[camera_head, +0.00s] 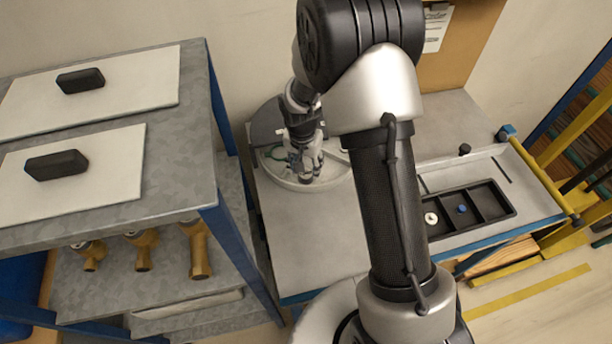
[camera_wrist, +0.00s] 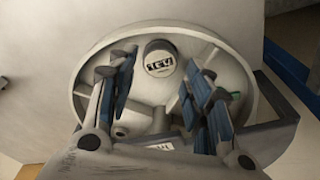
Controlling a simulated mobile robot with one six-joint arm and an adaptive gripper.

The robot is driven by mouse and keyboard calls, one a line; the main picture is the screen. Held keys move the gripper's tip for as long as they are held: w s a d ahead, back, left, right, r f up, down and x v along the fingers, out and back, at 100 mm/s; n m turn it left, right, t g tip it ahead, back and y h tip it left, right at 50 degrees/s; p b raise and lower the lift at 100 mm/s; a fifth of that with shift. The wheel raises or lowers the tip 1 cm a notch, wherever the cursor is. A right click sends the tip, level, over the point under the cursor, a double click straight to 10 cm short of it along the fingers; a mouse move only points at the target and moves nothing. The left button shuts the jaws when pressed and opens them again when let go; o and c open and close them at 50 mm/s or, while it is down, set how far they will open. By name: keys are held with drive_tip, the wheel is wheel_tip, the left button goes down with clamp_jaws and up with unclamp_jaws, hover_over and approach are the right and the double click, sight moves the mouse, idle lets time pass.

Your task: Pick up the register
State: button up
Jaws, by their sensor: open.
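A small round piece with a dark rim and a pale printed face, which looks like the register (camera_wrist: 160,62), lies in a round light-grey dish (camera_wrist: 228,62) in the wrist view. My gripper (camera_wrist: 158,78) is open, with its blue-padded fingers to the left and right of the register and apart from it. In the head view my gripper (camera_head: 305,168) points down over the dish (camera_head: 340,180) on the bench. There the register cannot be made out behind my gripper.
A black compartment tray (camera_head: 470,235) on the bench at right holds a white ring and a blue piece. A metal shelf rack (camera_head: 190,150) stands close at left, with black blocks on white boards above and several brass meter bodies below. The bench front is clear.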

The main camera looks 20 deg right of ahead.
sight(306, 173)
drive_tip(key=f, duration=0.3)
drive_tip(key=f+b, duration=0.1)
drive_tip(key=shift+w+d+f, duration=0.2)
drive_tip(key=shift+w+f, duration=0.05)
drive_tip(key=shift+w, duration=0.15)
drive_tip(key=shift+r, duration=0.1)
drive_tip(key=shift+c, duration=0.5)
drive_tip(key=c, duration=0.6)
